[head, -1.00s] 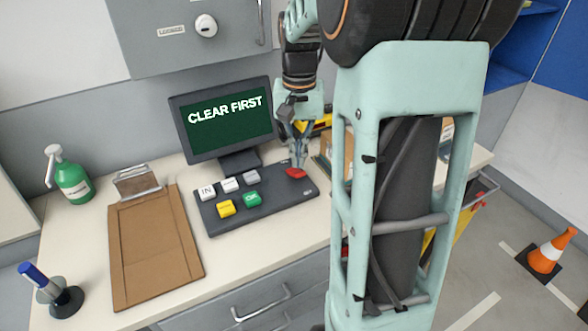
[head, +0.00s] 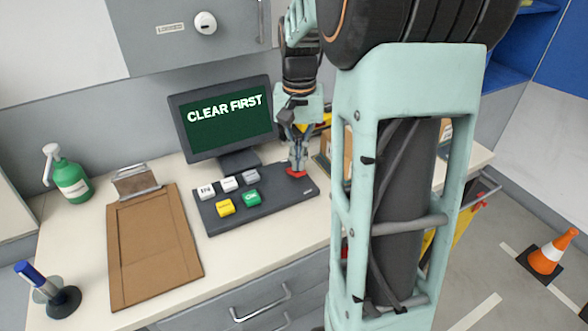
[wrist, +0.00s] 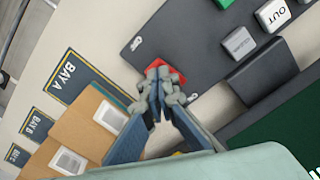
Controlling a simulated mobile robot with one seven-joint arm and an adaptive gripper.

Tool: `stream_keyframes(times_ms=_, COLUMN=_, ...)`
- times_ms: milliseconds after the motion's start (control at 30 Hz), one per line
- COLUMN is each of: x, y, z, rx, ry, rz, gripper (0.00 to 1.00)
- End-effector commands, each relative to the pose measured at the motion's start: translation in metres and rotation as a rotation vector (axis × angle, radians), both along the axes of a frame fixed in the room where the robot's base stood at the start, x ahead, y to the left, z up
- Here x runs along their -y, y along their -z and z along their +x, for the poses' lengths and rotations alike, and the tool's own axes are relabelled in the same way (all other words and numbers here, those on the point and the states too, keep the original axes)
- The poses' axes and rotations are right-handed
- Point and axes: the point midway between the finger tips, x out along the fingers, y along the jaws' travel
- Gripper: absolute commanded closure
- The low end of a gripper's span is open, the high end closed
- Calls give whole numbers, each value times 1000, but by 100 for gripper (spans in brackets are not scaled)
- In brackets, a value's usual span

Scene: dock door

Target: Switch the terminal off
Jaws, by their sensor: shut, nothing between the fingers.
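The terminal's screen (head: 229,114) stands at the back of the counter and reads "CLEAR FIRST" in white on green. Its dark keypad (head: 270,208) lies in front, with white, grey, yellow and green keys at the left and a red key (head: 296,172) at the right end. My gripper (head: 298,166) is shut and empty, pointing down at the red key. In the wrist view the fingertips (wrist: 163,92) overlap the red key (wrist: 165,72) and hide part of it, with the "OFF" label (wrist: 136,43) beside it. They appear to touch it; I cannot tell whether it is pressed.
A clipboard (head: 150,250), a green pump bottle (head: 70,180) and a pen stand (head: 63,300) are on the left of the counter. Cardboard boxes stand beside the keypad in the wrist view (wrist: 88,125), near the "BAY A" label (wrist: 68,75). A cone (head: 548,254) stands on the floor.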

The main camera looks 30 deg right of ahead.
Motion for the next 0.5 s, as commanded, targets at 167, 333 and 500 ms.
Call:
stream_keyframes(times_ms=167, x=0, y=4, z=0, rx=0, ry=0, rz=0, gripper=100)
stream_keyframes(times_ms=333, x=0, y=6, z=0, rx=0, ry=0, rz=0, gripper=100)
stream_keyframes(times_ms=500, x=0, y=9, z=0, rx=0, ry=0, rz=0, gripper=100)
